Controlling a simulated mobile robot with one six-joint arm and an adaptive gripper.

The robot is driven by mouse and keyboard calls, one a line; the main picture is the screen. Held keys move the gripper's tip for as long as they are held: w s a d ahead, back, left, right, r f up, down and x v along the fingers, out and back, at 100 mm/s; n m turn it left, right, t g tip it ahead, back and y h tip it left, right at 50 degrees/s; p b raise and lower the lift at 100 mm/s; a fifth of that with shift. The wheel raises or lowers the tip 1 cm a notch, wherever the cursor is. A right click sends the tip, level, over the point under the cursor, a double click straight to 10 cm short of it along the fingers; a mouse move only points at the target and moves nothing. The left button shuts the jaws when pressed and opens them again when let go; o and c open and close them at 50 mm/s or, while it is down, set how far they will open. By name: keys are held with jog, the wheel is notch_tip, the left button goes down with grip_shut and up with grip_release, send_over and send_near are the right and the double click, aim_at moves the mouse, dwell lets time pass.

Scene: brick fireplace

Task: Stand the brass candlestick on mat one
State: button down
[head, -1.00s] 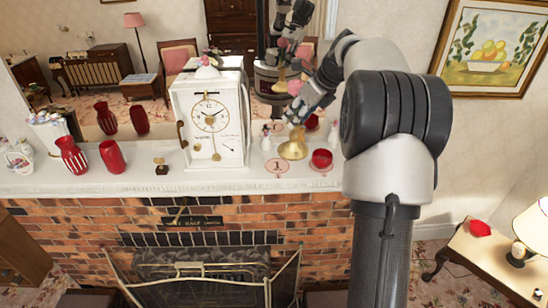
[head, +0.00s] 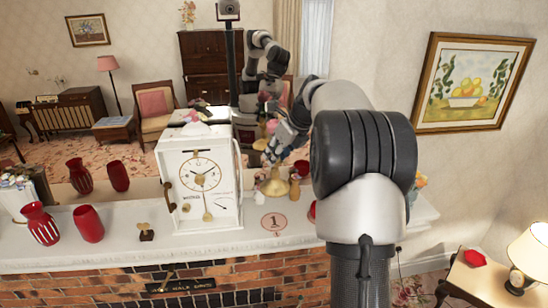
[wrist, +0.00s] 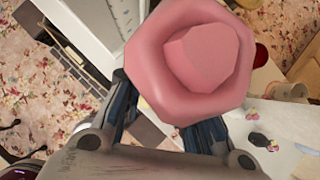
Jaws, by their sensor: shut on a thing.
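The brass candlestick (head: 275,184) is upright in my gripper, with its flared base showing below the fingers. In the wrist view its pink top (wrist: 195,65) fills the space between and above the fingers. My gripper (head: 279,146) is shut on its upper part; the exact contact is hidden. The base appears raised behind mat one (head: 274,222) in the picture, apart from it; the exact height is unclear. Mat one is a bare pink disc marked 1 on the white mantel, right of the clock.
The white clock (head: 200,188) stands close left of mat one. A small white figurine (head: 259,198) is near the candlestick. A red cup (head: 312,211) is partly hidden by my arm. Red vases (head: 88,223) stand farther left. A mirror backs the mantel.

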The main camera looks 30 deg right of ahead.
aim_at(275, 187)
notch_tip(275, 187, down, 15)
jog(key=shift+w+r, duration=0.15)
dwell(0.4)
jog(key=c, duration=1.7)
grip_release()
jog(key=shift+f, duration=0.25)
jog(key=o, duration=0.4)
jog(key=shift+r, duration=0.15)
